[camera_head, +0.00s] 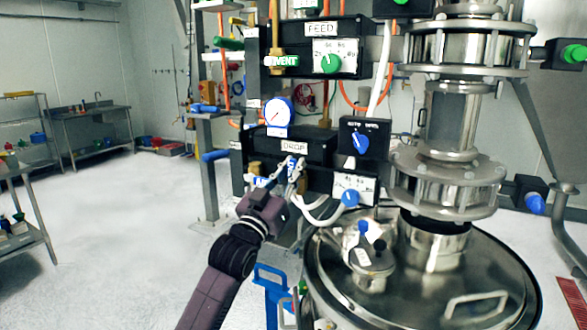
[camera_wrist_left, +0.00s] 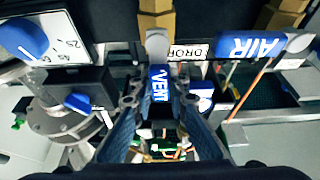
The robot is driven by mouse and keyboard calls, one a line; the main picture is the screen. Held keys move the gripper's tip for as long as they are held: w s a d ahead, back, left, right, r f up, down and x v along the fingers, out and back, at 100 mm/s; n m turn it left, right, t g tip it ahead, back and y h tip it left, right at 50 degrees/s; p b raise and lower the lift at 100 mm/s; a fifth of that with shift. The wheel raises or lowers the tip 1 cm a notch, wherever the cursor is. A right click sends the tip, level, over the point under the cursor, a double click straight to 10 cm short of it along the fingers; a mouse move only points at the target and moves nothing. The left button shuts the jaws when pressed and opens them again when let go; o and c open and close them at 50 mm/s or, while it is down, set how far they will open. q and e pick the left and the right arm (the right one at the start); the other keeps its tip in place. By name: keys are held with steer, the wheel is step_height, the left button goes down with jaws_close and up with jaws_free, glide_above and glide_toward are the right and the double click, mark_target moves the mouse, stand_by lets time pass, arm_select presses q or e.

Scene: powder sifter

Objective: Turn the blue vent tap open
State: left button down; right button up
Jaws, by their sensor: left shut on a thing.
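The blue vent tap (camera_wrist_left: 159,84), with VENT in white letters on its lever, lies between the fingers of my left gripper (camera_wrist_left: 162,118) in the left wrist view. The gripper is shut on this lever. The lever points from its brass fitting back toward my wrist. In the head view my left gripper (camera_head: 290,178) reaches to the front of the black DROP panel (camera_head: 285,147) and partly hides the lever. My right gripper is not in view.
A blue AIR lever (camera_wrist_left: 250,52) sits close to the right in the wrist view. A blue dial knob (camera_head: 349,198) and a selector switch (camera_head: 361,143) are right of my gripper. A steel vessel lid (camera_head: 450,285) lies below right.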

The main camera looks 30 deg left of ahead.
arm_select(q)
steer(key=c, duration=1.8)
jaws_free()
steer(key=shift+c, duration=0.2)
steer(key=v, duration=1.2)
steer(key=shift+a, duration=0.1)
